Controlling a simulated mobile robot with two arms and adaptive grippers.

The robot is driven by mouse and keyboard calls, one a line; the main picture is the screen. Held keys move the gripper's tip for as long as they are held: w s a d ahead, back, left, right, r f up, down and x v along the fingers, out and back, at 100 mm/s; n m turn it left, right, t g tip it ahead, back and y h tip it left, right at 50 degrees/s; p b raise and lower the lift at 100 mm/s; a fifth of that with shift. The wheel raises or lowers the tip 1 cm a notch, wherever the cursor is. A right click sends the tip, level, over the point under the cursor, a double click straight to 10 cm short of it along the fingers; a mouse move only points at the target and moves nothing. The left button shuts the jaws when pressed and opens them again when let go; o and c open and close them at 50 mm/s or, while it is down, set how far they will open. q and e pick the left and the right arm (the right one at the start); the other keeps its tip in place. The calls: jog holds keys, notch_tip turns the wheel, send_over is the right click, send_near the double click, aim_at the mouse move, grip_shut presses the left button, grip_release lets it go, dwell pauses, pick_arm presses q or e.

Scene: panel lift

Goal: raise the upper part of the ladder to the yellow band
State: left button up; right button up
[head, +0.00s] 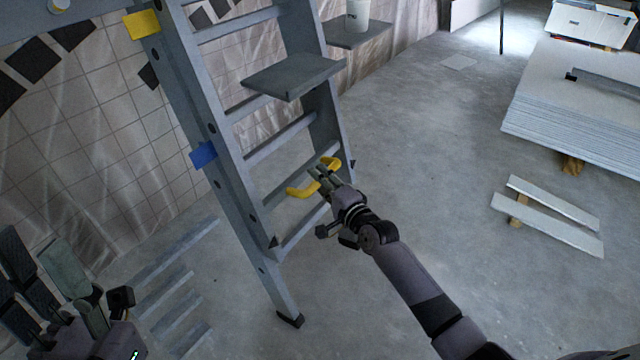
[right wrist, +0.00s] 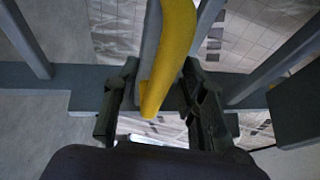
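The grey ladder (head: 228,148) stands upright in front of the tiled wall. A yellow band (head: 142,24) is high on its left side, and a blue band (head: 203,154) is lower on the same side. A yellow handle (head: 301,191) is at the low rungs. My right gripper (head: 322,178) is at the handle and covers its middle. In the right wrist view the handle (right wrist: 165,60) runs between the two open fingers, with a gap at the left finger. My left gripper (head: 45,275) is open and empty at the lower left, away from the ladder.
A grey step or shelf (head: 292,76) juts from the ladder above my right gripper. A white bucket (head: 357,14) stands on another shelf behind. Grey slats (head: 170,290) lie on the floor at left. Stacked panels (head: 570,105) and white boards (head: 548,222) are at right. Floor between is clear.

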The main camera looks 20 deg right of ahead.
jog(key=shift+w+a, duration=0.1)
jog(key=shift+w, duration=0.15)
jog(key=shift+c, duration=0.4)
grip_shut()
dwell(0.4)
